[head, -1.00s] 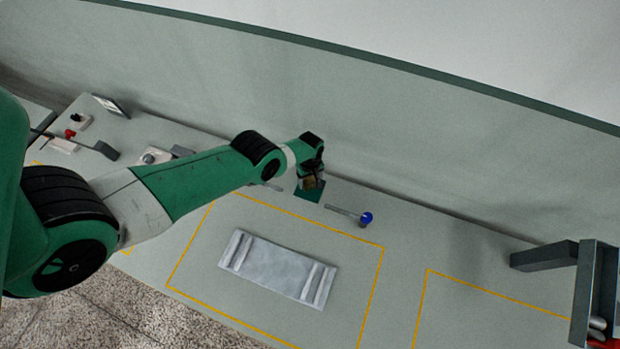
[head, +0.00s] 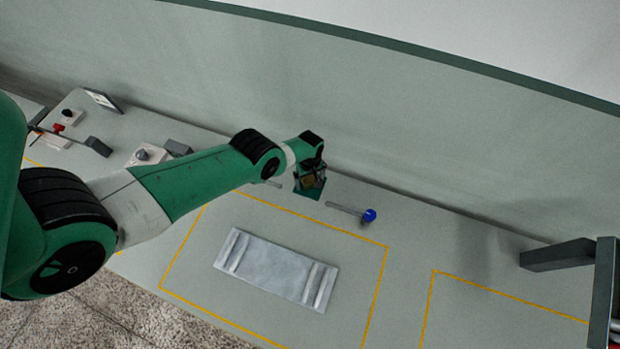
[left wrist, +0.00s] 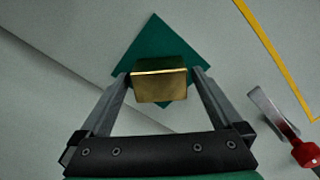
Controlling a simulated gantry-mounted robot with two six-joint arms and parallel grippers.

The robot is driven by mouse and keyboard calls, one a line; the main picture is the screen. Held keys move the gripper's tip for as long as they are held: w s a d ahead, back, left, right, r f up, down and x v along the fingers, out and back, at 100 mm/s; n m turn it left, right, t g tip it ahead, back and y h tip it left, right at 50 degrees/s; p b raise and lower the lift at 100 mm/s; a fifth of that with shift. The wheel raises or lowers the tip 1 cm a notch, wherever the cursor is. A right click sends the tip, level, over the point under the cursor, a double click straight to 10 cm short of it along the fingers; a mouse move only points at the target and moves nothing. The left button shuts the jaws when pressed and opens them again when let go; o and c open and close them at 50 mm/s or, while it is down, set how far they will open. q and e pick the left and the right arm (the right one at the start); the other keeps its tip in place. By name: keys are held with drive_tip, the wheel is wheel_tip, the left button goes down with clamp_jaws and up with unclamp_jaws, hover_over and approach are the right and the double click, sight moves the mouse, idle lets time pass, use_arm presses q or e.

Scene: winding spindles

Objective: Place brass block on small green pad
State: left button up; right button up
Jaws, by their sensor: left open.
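The brass block (left wrist: 159,84) is a small gold-coloured block over the lower part of the small green pad (left wrist: 155,45) in the left wrist view. The pad looks like a dark green diamond there. In the head view the block (head: 312,181) shows below my left gripper, with the pad (head: 307,194) around and under it. My left gripper (left wrist: 161,76) is open, with one finger on each side of the block. I cannot tell whether the fingers touch it. The block's underside is hidden. My right gripper is not in view.
A rod with a blue knob (head: 369,215) lies right of the pad. A pale grey plate (head: 276,269) lies inside a yellow outline in front. A dark grey bracket (head: 556,257) stands at far right. A wall (head: 400,130) rises close behind the pad.

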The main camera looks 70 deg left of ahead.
sight(310, 179)
use_arm(q)
drive_tip(key=shift+r, duration=0.15)
wheel_tip(310, 179, up, 12)
drive_tip(key=p, duration=1.2)
